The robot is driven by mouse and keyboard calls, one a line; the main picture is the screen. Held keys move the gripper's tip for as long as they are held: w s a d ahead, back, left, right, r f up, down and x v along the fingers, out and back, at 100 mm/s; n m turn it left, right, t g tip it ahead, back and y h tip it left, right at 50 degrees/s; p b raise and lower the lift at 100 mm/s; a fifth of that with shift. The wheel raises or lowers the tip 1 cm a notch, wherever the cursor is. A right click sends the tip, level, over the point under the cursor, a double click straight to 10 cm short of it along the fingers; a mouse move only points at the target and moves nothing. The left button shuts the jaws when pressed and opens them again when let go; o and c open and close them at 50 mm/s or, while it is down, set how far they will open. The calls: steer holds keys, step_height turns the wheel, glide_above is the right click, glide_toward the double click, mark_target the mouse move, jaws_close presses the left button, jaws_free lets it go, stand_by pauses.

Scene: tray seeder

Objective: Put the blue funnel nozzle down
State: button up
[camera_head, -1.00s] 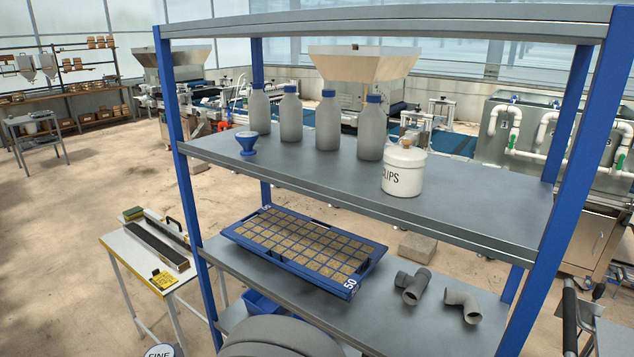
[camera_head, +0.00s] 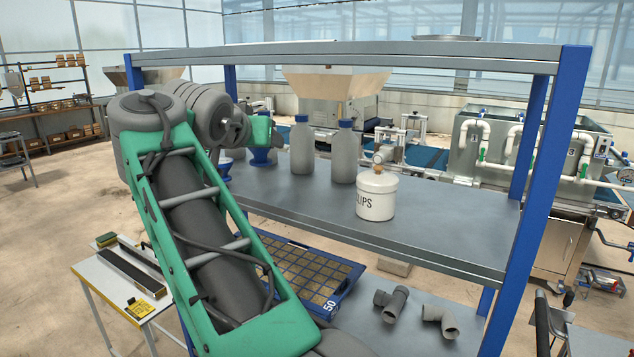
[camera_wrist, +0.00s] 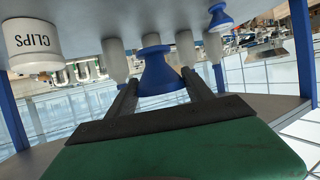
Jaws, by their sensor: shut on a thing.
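The blue funnel nozzle (camera_wrist: 158,76) is between the two fingers of my gripper (camera_wrist: 160,84) in the wrist view, which is upside down. My gripper is shut on it. In the head view the blue funnel nozzle (camera_head: 262,156) is at the upper grey shelf (camera_head: 300,207), left of the bottles, with my gripper (camera_head: 272,140) beside it. I cannot tell whether it touches the shelf. A second blue and white funnel (camera_wrist: 221,20) stands on the shelf, apart from the held one; my arm partly hides it in the head view.
Grey bottles with blue caps (camera_head: 343,155) stand behind on the upper shelf. A white CLIPS pot (camera_head: 376,196) stands to their right. The shelf's right part is clear. A blue post (camera_head: 550,190) stands at right. Below are a seed tray (camera_head: 320,270) and grey pipe elbows (camera_head: 440,318).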

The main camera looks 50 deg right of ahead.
steer(key=shift+s+d+r, duration=0.4)
steer(key=shift+s+d, duration=0.3)
steer(key=shift+d, duration=0.15)
steer(key=d+f, duration=0.3)
steer(key=d, duration=0.1)
steer(key=s+d+f+p, duration=0.1)
steer(key=d+f, duration=0.2)
steer(key=d, duration=0.1)
steer(key=d+f, duration=0.3)
steer(key=d, duration=0.1)
steer(key=shift+s+d+f, duration=0.25)
steer(key=shift+d, duration=0.15)
step_height(320, 180, down, 3)
steer(key=shift+w+r+p, duration=0.1)
steer(key=shift+r+p, duration=0.1)
steer(key=shift+p, duration=0.5)
steer(key=shift+f+b, duration=0.3)
steer(key=shift+f, duration=0.1)
steer(key=o, duration=1.4)
steer(key=shift+a, duration=0.1)
steer(key=shift+c, duration=0.2)
steer(key=shift+r, duration=0.1)
